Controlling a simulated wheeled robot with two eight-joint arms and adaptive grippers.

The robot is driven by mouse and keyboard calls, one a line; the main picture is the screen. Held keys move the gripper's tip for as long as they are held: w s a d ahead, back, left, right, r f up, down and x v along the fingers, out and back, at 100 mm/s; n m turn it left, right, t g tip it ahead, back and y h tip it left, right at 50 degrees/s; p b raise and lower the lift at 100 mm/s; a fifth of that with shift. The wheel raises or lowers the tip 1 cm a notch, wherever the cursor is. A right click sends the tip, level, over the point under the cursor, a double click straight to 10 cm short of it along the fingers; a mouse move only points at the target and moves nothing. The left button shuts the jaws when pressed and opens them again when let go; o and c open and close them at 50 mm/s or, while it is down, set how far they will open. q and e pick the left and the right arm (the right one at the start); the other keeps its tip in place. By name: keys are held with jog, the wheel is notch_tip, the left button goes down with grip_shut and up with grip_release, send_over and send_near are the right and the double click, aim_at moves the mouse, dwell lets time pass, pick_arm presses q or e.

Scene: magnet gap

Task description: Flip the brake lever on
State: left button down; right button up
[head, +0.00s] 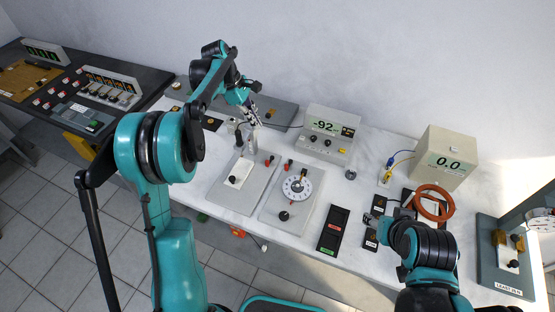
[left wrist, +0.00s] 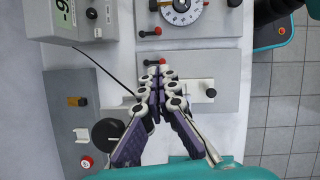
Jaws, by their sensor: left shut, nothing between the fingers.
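My left gripper (head: 253,120) is shut and empty over the back left of the white table. In the left wrist view its fingertips (left wrist: 158,74) are together above a grey plate (left wrist: 226,72). This plate carries a white slotted piece with a small black knob (left wrist: 211,93), partly hidden by the fingers. The same white piece (head: 239,172) shows in the head view. No label marks the brake lever, so I cannot tell which control it is. My right gripper (head: 373,219) is near the front right; its fingers are too small to judge.
A dial plate (head: 297,188) lies right of the slotted plate. A meter box reading 92 (head: 331,130) stands behind it. A grey panel (left wrist: 70,125) with a white switch and red button lies beside the left gripper. An orange ring (head: 433,203) lies at right.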

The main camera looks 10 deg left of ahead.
pick_arm(q)
jog(key=b, duration=0.5)
send_near(289, 164)
jog(key=s+f, duration=0.2)
jog(key=f, duration=0.1)
jog(key=s+f, duration=0.1)
jog(key=shift+f, duration=0.35)
jog(key=shift+s+d+n+t, duration=0.3)
jog(key=shift+d+n+t, duration=0.1)
jog(key=shift+n, duration=0.5)
jog(key=shift+s+d+n+b, duration=0.2)
jog(key=shift+n+b, duration=0.1)
jog(key=shift+n, duration=0.1)
jog(key=n, duration=0.1)
jog(key=d+n+t, duration=0.1)
jog(key=shift+s+d+n, duration=0.15)
jog(key=shift+s+n, duration=0.1)
jog(key=shift+n, duration=0.05)
jog(key=d+n, duration=0.1)
jog(key=d+n+t+y, duration=0.1)
jog(key=n, duration=0.1)
jog(key=shift+s+n, duration=0.1)
jog(key=shift+n, duration=0.2)
jog(key=shift+d+t+b, duration=0.25)
jog(key=shift+t+b, duration=0.05)
jog(key=shift+d, duration=0.1)
